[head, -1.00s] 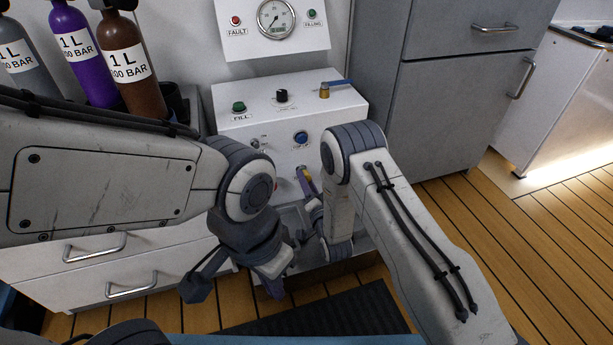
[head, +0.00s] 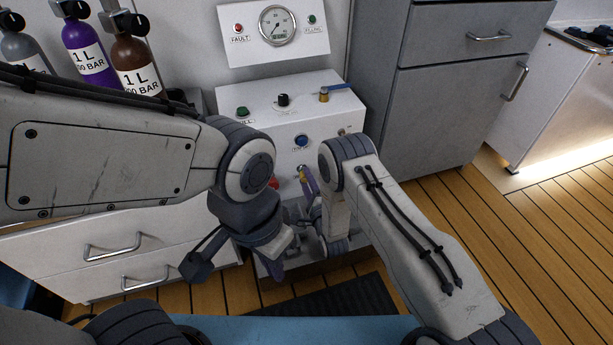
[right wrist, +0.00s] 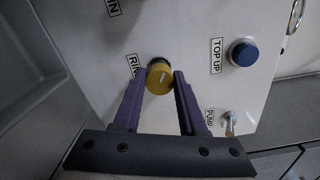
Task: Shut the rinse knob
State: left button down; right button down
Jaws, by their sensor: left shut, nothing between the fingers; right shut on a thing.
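The rinse knob is a round yellow knob (right wrist: 159,78) with a pale mark, on the white front of the fill panel (right wrist: 100,55). Its label beside it is partly hidden, with only "RIN" readable. My right gripper (right wrist: 160,79) has its purple fingers closed on both sides of the knob. In the head view the right gripper (head: 305,176) is at the panel's front, and the knob there is mostly hidden by it. My left gripper (head: 273,268) is shut and empty, pointing down in front of the panel, apart from it.
A blue TOP UP button (right wrist: 243,53) and a small PUMP switch (right wrist: 229,122) sit near the knob. A red button (head: 273,183) is partly hidden behind my left arm. A blue-handled valve (head: 325,94) is on the panel top. Gas bottles (head: 135,65) stand at left.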

jog(key=shift+d+m+p, duration=0.1)
jog(key=shift+m+p, duration=2.7)
jog(key=shift+m, duration=3.3)
jog(key=shift+c, duration=2.4)
grip_release()
